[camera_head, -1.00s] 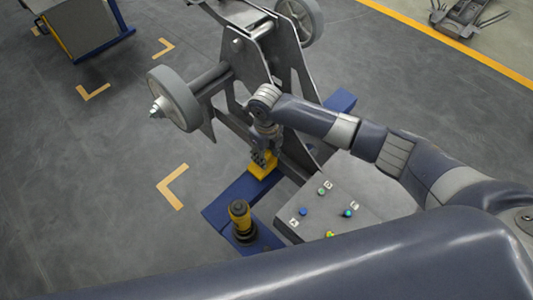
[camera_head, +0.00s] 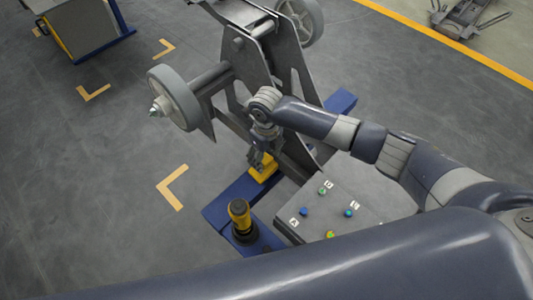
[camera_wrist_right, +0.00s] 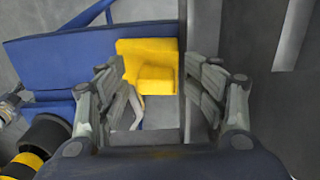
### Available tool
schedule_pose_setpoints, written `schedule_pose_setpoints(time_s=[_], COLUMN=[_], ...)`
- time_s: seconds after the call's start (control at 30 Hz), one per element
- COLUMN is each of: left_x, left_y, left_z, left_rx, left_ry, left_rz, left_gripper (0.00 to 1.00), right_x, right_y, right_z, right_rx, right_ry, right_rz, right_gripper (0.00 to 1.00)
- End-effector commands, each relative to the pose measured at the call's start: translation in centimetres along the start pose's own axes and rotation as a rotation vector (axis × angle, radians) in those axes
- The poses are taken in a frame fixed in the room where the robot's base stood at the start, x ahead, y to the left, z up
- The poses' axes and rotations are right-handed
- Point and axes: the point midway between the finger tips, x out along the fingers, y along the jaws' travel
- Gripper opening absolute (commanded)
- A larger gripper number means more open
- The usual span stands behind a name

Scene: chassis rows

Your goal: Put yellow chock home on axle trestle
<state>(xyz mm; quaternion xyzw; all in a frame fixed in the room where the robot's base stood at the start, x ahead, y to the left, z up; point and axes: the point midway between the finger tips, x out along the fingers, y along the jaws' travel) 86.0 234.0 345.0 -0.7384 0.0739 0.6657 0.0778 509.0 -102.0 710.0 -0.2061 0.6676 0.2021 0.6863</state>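The yellow chock (camera_head: 265,171) lies on the blue beam (camera_head: 222,203) at the foot of the grey axle frame (camera_head: 262,62) with its wheels. My right gripper (camera_head: 259,158) points down just above the chock. In the right wrist view, the chock (camera_wrist_right: 147,52) shows as a stepped block beyond the fingertips, and the gripper (camera_wrist_right: 160,85) is open, its fingers wide apart. The left finger overlaps the chock's lower left edge in that view; contact cannot be told. My left gripper is out of view.
A yellow-and-black post (camera_head: 240,215) stands on the beam's near end. A grey control box (camera_head: 330,205) with coloured buttons stands right of it. A blue-sided cart (camera_head: 85,30) is at upper left. The floor (camera_head: 80,190) on the left is clear.

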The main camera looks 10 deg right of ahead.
Motion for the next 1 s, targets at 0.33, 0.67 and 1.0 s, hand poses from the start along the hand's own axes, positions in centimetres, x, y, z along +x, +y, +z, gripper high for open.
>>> schedule_pose_setpoints(time_s=[0.33, 0.67, 1.0], left_x=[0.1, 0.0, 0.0], left_y=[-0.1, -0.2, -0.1], left_z=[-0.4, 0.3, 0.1], left_rx=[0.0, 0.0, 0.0], left_ry=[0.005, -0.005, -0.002], left_rz=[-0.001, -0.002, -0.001], left_gripper=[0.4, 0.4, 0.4], right_x=[0.9, 0.4, -4.5], right_y=[0.6, 0.4, 0.4], right_z=[-0.8, -0.7, -0.5], right_rx=[-0.003, -0.002, -0.004], right_ry=[0.022, 0.02, 0.015], right_rz=[0.011, 0.007, 0.004], right_gripper=[0.61, 0.61, 0.61])
